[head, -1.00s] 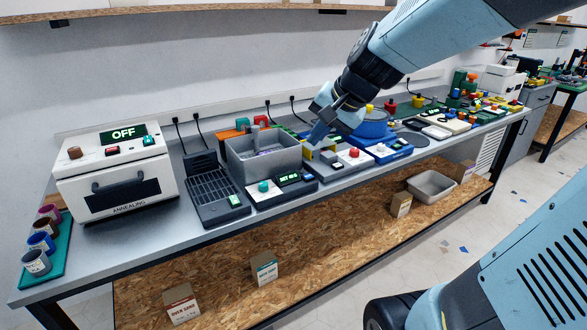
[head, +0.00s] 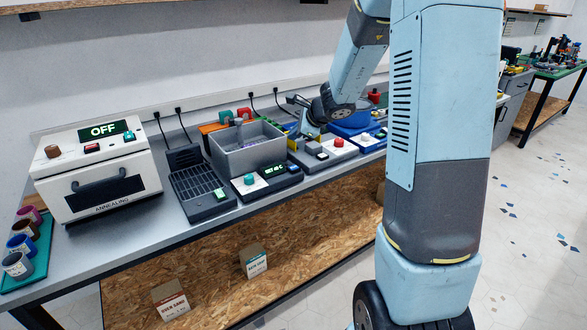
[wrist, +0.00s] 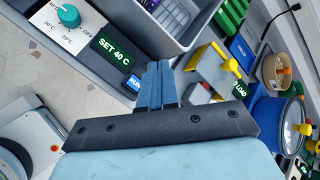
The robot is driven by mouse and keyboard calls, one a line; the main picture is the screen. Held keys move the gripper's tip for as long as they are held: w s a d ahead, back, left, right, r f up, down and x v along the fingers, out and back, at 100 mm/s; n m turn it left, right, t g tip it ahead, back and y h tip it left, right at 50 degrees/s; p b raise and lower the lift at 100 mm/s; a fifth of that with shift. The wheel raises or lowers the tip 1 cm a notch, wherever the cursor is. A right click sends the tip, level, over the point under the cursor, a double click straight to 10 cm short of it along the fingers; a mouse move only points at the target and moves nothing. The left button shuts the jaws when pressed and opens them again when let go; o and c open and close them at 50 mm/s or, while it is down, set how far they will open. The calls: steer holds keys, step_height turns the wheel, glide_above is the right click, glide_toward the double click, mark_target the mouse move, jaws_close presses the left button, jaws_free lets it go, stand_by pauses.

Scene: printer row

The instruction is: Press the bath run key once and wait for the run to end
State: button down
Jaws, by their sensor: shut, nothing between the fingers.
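The bath is a grey open tub (head: 248,158) on the bench in the head view. Its front panel has a teal dial knob (head: 249,179), which also shows in the wrist view (wrist: 68,15), and a dark display (head: 273,170). In the wrist view the display (wrist: 113,52) reads SET 40 C. A blue RUN label (wrist: 134,82) lies beside the display, partly hidden by my fingers. My gripper (wrist: 158,66) is shut and empty, its tips over the panel's end beside the tub. Whether they touch anything I cannot tell. In the head view the fingers are hard to make out.
A white annealing oven (head: 98,172) showing OFF and a dark slatted unit (head: 192,185) stand left of the bath. A grey block and a white panel with a red button (head: 338,143) stand to the right. A yellow clamp-like part (wrist: 217,68) is close right of my fingers.

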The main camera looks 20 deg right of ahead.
mark_target(295, 168)
stand_by(0.3)
steer(key=shift+f, duration=4.4)
steer(key=shift+f, duration=0.35)
steer(key=shift+f, duration=0.35)
steer(key=shift+r, duration=0.8)
steer(key=shift+r, duration=2.5)
